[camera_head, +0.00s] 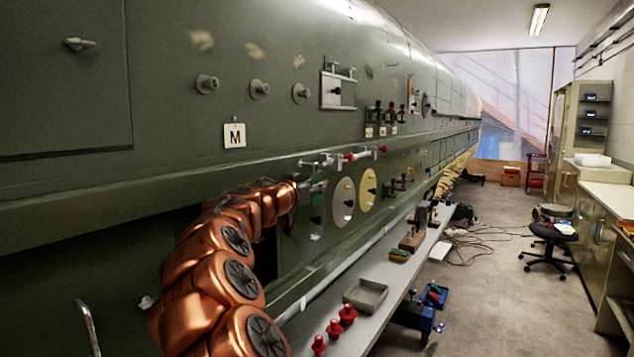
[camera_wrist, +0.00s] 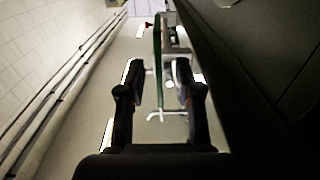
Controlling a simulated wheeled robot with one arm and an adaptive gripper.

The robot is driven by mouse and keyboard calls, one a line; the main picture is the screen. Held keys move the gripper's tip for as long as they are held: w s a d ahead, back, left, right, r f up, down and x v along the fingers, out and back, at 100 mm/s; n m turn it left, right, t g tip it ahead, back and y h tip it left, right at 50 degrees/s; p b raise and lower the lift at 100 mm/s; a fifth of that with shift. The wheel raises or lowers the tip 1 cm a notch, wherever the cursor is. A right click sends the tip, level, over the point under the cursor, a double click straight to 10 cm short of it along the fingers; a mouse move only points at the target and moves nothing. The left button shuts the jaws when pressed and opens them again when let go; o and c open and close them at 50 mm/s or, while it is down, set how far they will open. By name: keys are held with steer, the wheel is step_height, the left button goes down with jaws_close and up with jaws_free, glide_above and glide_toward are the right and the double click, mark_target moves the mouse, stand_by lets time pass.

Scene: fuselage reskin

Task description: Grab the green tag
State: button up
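The green tag (camera_wrist: 158,48) shows almost edge-on in the wrist view, as a thin upright green strip below a metal holder. My gripper (camera_wrist: 157,76) is open, with one dark finger on each side of the strip's line. A gap shows between the strip and the left finger; the right finger is closer, and I cannot tell whether it touches. In the head view, my gripper (camera_head: 307,189) is beside the fuselage, at a green piece (camera_head: 319,187) that looks like the tag under a metal clamp bar. The fingertips are too small there to read.
The dark green fuselage (camera_head: 200,120) runs along the left, with pegs and a white M card (camera_head: 235,136). Two round discs (camera_head: 344,202) are just right of my gripper. Below, a grey shelf (camera_head: 395,268) holds a tray (camera_head: 366,295) and red knobs (camera_head: 348,315). The right floor has free room.

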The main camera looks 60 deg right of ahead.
steer(key=shift+d, duration=0.45)
steer(key=shift+c, duration=0.2)
jaws_close()
steer(key=shift+r, duration=0.2)
